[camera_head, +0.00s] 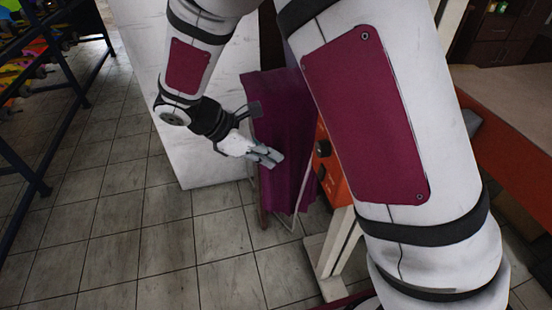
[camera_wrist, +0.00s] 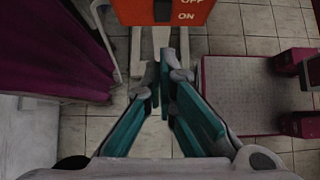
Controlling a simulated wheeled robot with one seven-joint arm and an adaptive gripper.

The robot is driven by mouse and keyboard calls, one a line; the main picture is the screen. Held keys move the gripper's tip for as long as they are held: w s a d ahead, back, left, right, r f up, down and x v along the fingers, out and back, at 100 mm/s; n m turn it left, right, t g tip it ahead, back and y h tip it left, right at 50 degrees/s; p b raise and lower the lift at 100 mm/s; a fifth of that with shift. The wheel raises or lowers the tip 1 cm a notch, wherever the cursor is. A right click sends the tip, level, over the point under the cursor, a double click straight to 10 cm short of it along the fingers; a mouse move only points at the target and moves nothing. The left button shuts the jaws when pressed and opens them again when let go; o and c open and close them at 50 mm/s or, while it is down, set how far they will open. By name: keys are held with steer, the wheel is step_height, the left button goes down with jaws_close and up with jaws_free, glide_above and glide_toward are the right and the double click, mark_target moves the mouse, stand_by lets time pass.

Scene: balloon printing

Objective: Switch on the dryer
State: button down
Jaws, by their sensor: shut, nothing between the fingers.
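The dryer's control box is orange-red and partly hidden behind my arm in the head view (camera_head: 331,172). A dark round knob (camera_head: 322,149) shows on its face. In the wrist view the box (camera_wrist: 203,15) is cut off by the top edge, with "OFF" above "ON" in white. A dark switch (camera_wrist: 162,11) is beside the labels; its position cannot be read. My gripper (camera_head: 275,157) is left of the box, its fingers together and empty. In the wrist view the fingertips (camera_wrist: 167,71) are below the box in the picture, apart from it.
A purple cloth (camera_head: 283,125) hangs just behind my gripper, left of the box. A white panel (camera_head: 205,155) stands left of it. A pale frame (camera_head: 326,258) is below the box. A pink-edged platform (camera_wrist: 236,88) lies right in the wrist view. Tiled floor is open at left.

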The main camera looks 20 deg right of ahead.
mark_target(321, 173)
steer(key=b, duration=0.2)
steer(key=f+b, duration=0.1)
steer(key=b, duration=0.1)
steer(key=shift+w+a+f+y+b, duration=0.1)
steer(key=shift+w+a+y+b, duration=0.1)
steer(key=shift+a+y+b, duration=0.15)
steer(key=shift+s+b, duration=0.1)
steer(key=shift+b, duration=0.3)
steer(key=d+r+x, duration=0.1)
steer(key=d+x, duration=0.1)
steer(key=x, duration=1.1)
steer(key=shift+r, duration=0.4)
steer(key=shift+d, duration=0.1)
